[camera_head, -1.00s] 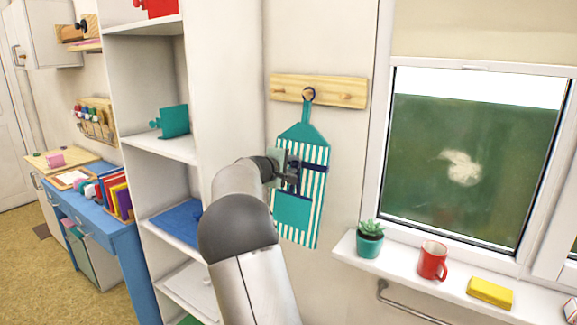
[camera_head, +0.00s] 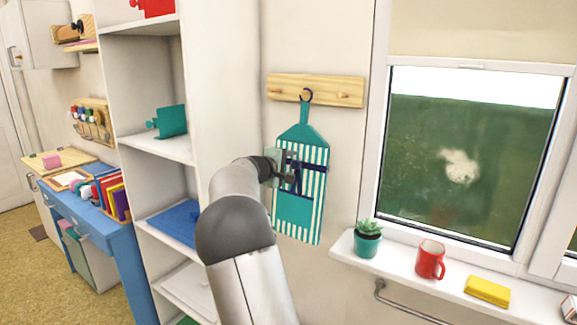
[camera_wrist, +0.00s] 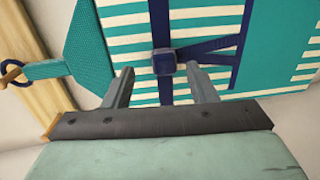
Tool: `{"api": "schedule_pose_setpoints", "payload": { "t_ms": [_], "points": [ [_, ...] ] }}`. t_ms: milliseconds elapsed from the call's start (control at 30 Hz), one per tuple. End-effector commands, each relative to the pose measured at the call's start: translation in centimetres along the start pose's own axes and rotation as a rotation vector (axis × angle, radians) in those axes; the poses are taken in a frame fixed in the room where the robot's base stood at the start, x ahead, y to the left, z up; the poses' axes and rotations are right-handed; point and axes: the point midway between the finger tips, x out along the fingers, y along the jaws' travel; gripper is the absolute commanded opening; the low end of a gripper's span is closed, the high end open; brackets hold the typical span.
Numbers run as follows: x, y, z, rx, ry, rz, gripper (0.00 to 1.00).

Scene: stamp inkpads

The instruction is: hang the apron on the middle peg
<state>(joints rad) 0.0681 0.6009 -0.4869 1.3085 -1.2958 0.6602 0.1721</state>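The teal and cream striped apron (camera_head: 299,205) hangs upright against the wall. Its dark blue neck loop (camera_head: 306,95) is around the middle peg of the wooden peg rail (camera_head: 322,89); the loop and a peg also show at the left edge of the wrist view (camera_wrist: 12,72). My gripper (camera_head: 289,174) is in front of the apron's left side at waist height. In the wrist view its two fingers (camera_wrist: 160,75) are apart, with the blue waist-tie knot (camera_wrist: 164,62) showing between their tips. Whether they touch the cloth is unclear.
A white shelf unit (camera_head: 155,148) stands close on the left of my arm. On the right, a windowsill (camera_head: 395,258) holds a potted plant (camera_head: 367,238), a red mug (camera_head: 430,259) and a yellow block (camera_head: 487,290). The wall between apron and window is bare.

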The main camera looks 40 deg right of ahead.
Motion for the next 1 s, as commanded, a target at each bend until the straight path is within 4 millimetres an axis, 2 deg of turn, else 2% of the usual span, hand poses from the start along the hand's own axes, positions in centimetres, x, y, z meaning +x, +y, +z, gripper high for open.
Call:
{"api": "schedule_pose_setpoints", "payload": {
  "t_ms": [233,367,800,1000],
  "points": [
    [-0.3,-0.1,-0.1,0.0,0.001,-0.001,0.52],
    [-1.9,-0.2,-0.1,0.001,0.003,-0.001,0.52],
    [-12.3,-0.2,-0.1,0.001,0.005,0.0,0.52],
    [-15.8,-0.1,-0.1,0.001,0.004,0.0,0.52]
  ]
}}
